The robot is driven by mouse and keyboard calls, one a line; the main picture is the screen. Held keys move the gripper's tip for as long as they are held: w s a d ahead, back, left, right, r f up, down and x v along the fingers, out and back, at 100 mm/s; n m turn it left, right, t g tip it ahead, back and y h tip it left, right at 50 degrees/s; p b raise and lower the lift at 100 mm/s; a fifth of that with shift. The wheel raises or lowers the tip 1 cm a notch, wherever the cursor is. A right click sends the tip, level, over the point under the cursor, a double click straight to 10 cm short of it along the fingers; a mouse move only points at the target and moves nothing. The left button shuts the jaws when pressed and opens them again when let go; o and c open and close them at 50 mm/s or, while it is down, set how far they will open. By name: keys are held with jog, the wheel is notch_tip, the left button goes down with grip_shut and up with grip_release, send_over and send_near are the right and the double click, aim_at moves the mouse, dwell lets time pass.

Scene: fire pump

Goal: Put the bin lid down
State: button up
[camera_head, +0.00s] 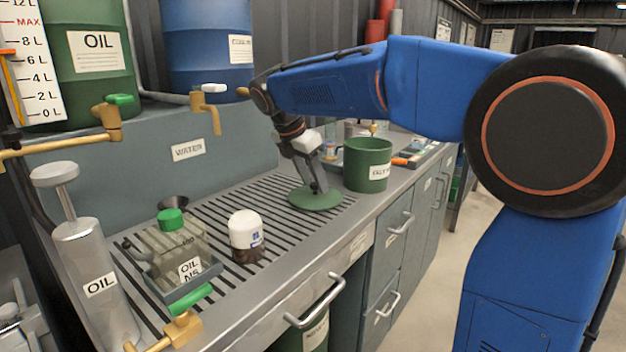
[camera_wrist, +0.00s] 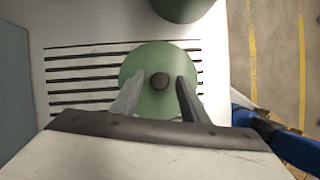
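The green round bin lid (camera_head: 315,199) lies flat on the slatted drain counter, beside the green bin (camera_head: 366,165). In the wrist view the lid (camera_wrist: 152,60) fills the middle, with its dark knob (camera_wrist: 160,82) at the centre. My gripper (camera_head: 316,186) points down over the lid. In the wrist view its two fingers (camera_wrist: 160,80) are apart, one on each side of the knob, with a visible gap on both sides. The bin stands upright on the counter, and part of it shows at the top of the wrist view (camera_wrist: 182,6).
A white-capped jar (camera_head: 246,232), an oil container in a tray (camera_head: 172,250) and an oil pump cylinder (camera_head: 94,280) stand on the left of the counter. Brass taps (camera_head: 110,122) jut out at the left. Slats between jar and lid are bare.

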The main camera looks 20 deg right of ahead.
jog(key=shift+r, duration=0.1)
jog(key=v, duration=1.2)
jog(key=s+d+f+m+y, duration=0.1)
jog(key=s+d+f+m, duration=0.4)
jog(key=s, duration=0.3)
jog(key=s+d+f+m+y, duration=0.2)
jog(key=s+d+f+m, duration=0.35)
jog(key=s, duration=0.25)
jog(key=s+d+f+m+t+y, duration=0.1)
jog(key=s+d+f+m+t, duration=0.1)
jog(key=s+f+m, duration=1)
jog(key=s+f, duration=0.3)
jog(key=f, duration=0.2)
jog(key=shift+t, duration=0.4)
